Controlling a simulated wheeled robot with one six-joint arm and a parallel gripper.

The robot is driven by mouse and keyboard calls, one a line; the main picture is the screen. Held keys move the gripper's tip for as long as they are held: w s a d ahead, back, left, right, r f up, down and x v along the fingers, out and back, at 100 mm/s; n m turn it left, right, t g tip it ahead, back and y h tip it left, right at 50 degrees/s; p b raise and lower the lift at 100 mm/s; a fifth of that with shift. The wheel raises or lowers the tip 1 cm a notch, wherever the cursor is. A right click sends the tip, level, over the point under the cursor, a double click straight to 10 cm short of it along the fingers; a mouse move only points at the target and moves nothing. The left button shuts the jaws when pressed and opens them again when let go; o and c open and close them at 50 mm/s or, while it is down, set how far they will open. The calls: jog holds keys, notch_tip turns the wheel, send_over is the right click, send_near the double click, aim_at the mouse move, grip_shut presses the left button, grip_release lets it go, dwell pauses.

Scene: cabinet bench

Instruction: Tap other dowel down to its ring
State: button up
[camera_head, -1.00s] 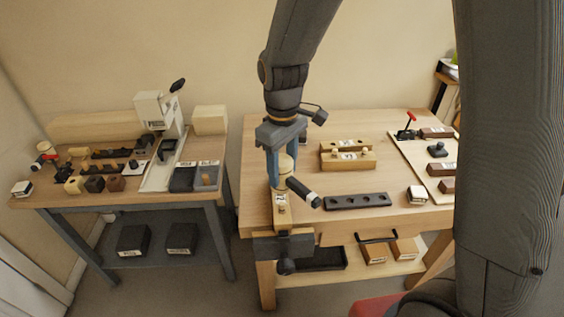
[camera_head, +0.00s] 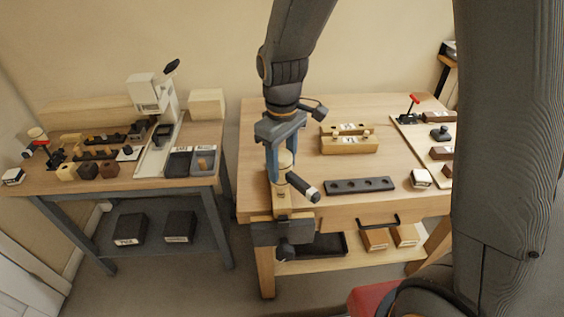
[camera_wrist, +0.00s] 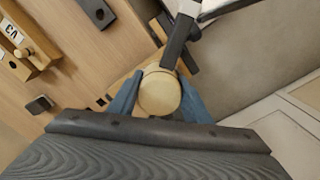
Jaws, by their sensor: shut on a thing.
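My gripper (camera_head: 282,178) is shut on a mallet with a pale round wooden head (camera_head: 286,160). Its dark, light-tipped handle sticks out to the lower right. The mallet head also shows between the blue fingers in the wrist view (camera_wrist: 159,93). Below the head, a pale wooden block (camera_head: 282,206) sits in the dark vise (camera_head: 282,232) at the bench's front left corner. A small dowel (camera_head: 281,193) shows on the block, just under the mallet. I cannot tell whether they touch. The dowel's ring is too small to make out, and the mallet hides the block's rear part.
Two wooden blocks with pegs (camera_head: 348,146) stand behind on the bench (camera_head: 400,205). A dark strip with holes (camera_head: 359,186) lies right of the mallet handle. A small white-topped block (camera_head: 420,178) is farther right. A second table (camera_head: 130,182) with a press stands left, across a gap.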

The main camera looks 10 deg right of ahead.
notch_tip(320, 180, down, 3)
jog(key=shift+r+b, duration=0.1)
jog(key=shift+b, duration=0.75)
jog(key=shift+r+p, duration=1)
jog(key=shift+r, duration=0.05)
jog(key=shift+r+p, duration=0.15)
jog(key=shift+p, duration=0.15)
notch_tip(320, 180, down, 3)
jog(key=shift+b, duration=0.8)
jog(key=shift+r+p, duration=0.95)
jog(key=shift+r, duration=0.15)
